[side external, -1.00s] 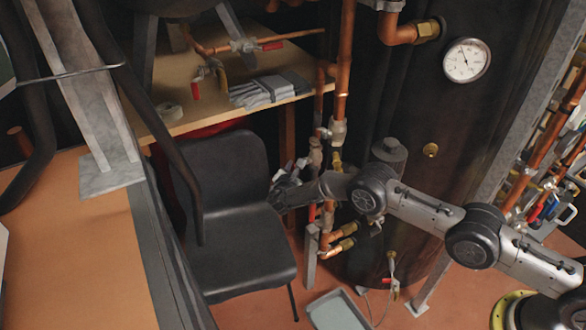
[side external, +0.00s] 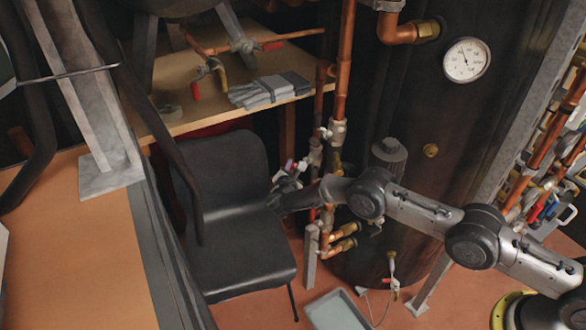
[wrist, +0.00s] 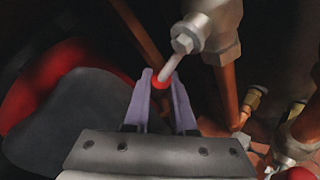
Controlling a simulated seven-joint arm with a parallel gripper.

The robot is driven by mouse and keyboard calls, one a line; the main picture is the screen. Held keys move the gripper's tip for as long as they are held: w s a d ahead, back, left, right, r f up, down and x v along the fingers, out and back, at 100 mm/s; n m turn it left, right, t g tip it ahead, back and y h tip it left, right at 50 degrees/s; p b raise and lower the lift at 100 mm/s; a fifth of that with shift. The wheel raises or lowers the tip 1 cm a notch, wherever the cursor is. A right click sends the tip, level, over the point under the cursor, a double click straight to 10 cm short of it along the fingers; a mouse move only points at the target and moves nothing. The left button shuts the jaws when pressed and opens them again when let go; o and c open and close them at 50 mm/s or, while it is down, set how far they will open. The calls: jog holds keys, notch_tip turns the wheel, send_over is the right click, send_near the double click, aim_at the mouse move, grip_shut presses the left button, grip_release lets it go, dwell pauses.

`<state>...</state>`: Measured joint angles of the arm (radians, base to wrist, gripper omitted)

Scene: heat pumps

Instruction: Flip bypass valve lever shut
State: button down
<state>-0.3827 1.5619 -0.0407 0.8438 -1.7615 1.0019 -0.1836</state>
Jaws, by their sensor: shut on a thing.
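The valve lever shows in the wrist view as a bent metal arm (wrist: 174,64) with a red tip (wrist: 160,79). It comes off a grey valve body (wrist: 212,24). My gripper (wrist: 163,80) has its two pale purple fingers shut on the red tip, one finger on each side. In the side external view my gripper (side external: 286,186) is beside the upright copper pipes, above the chair's right edge. The lever is too small there to make out its exact angle.
A black chair (side external: 232,200) stands just left of my gripper. A large dark tank (side external: 410,130) with a dial gauge (side external: 466,60) stands behind my arm. Copper pipes (side external: 343,70) rise beside the gripper. A wooden shelf (side external: 190,118) holds grey gloves (side external: 258,92).

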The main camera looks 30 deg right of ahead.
jog(key=m+t, duration=0.1)
jog(key=w+r+t+h, duration=0.1)
jog(key=shift+w+r+m+t, duration=0.1)
jog(key=shift+r+m+t, duration=0.2)
jog(key=shift+m, duration=0.1)
jog(key=c, duration=0.8)
grip_release()
jog(key=shift+o, duration=0.2)
jog(key=v, duration=1.4)
jog(key=shift+f, duration=0.2)
jog(key=shift+w, duration=0.15)
